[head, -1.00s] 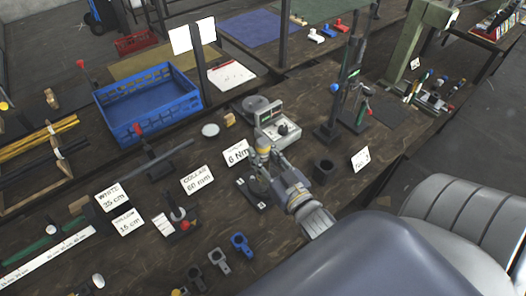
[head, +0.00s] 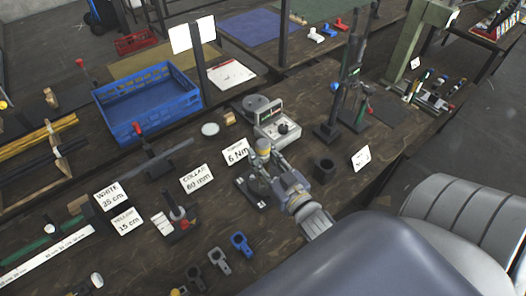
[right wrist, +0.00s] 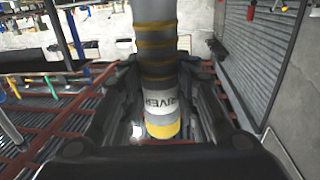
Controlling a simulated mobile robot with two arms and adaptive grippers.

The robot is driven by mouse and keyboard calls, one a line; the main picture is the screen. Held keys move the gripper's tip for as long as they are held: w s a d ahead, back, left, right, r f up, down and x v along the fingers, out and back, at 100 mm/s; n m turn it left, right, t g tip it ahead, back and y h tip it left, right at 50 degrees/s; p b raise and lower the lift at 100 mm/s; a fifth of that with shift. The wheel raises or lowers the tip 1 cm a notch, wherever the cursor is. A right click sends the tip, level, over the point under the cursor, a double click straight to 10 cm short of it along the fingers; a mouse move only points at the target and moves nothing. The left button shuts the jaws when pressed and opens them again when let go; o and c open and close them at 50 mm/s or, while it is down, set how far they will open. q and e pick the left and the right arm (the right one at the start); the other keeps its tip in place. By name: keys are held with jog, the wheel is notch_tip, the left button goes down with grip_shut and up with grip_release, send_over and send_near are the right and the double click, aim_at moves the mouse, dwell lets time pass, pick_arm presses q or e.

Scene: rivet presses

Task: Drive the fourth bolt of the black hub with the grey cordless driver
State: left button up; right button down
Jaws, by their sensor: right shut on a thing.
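The grey cordless driver (head: 263,146) with yellow bands stands upright between the fingers of my right gripper (head: 264,166), which is shut on it. In the right wrist view the driver (right wrist: 158,100) runs between the two dark fingers of the gripper (right wrist: 160,88), its white "DRIVER" label and yellow end showing. The black hub (head: 250,194) is on the bench just below the gripper, its dark base partly covered. Its bolts are too small or hidden to make out, and I cannot tell whether the driver touches one. My left gripper is not in view.
A torque device with a display (head: 280,127) stands close behind the gripper. A "6 Nm" card (head: 236,151) and a "COLLAR 60 mm" card (head: 197,179) stand to the left. A dark cup (head: 324,170) is to the right. Blue and grey clamps (head: 241,245) lie in front.

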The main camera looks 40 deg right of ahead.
aim_at(267, 151)
jog(key=shift+s+f, duration=0.1)
jog(key=shift+f, duration=0.4)
dwell(0.9)
dwell(0.7)
jog(key=shift+r+p, duration=0.75)
jog(key=shift+p, duration=0.25)
jog(key=shift+r+p, duration=1.8)
jog(key=shift+r, duration=0.25)
